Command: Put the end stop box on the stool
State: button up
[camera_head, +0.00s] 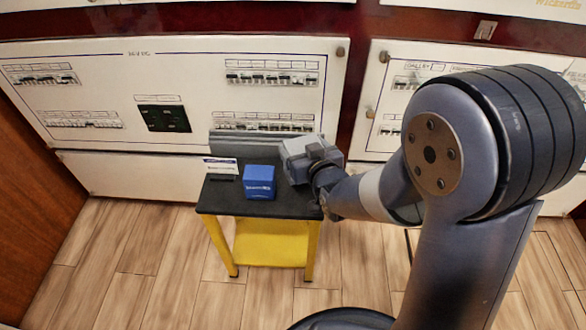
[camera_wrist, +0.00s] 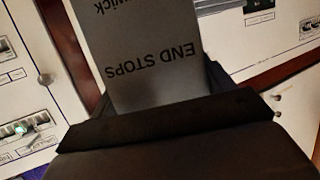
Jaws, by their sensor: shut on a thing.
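The end stop box (camera_wrist: 155,55) is grey and fills the upper middle of the wrist view, with "END STOPS" printed upside down on it. My gripper (camera_wrist: 160,112) is shut on it. In the head view the box (camera_head: 298,158) appears as a light grey block over the right rear part of the stool, partly covered by my gripper (camera_head: 322,165). I cannot tell whether it touches the stool. The stool (camera_head: 235,208) has a black top and yellow legs.
A blue box (camera_head: 260,182) stands mid-stool, with a small black-and-white box (camera_head: 221,168) to its left. A long grey piece (camera_head: 250,143) runs along the stool's back. White breaker panels (camera_head: 190,75) stand behind. The front strip of the top is bare.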

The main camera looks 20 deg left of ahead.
jog(key=shift+f+b, duration=0.7)
jog(key=shift+f, duration=1.85)
jog(key=shift+f+b, duration=0.2)
jog(key=shift+b, duration=0.1)
jog(key=o, duration=1.1)
jog(key=shift+r, duration=0.1)
jog(key=shift+r+p, duration=0.2)
jog(key=shift+p, duration=0.25)
jog(key=p+v, duration=0.1)
jog(key=v, duration=1.1)
jog(key=shift+f, duration=0.1)
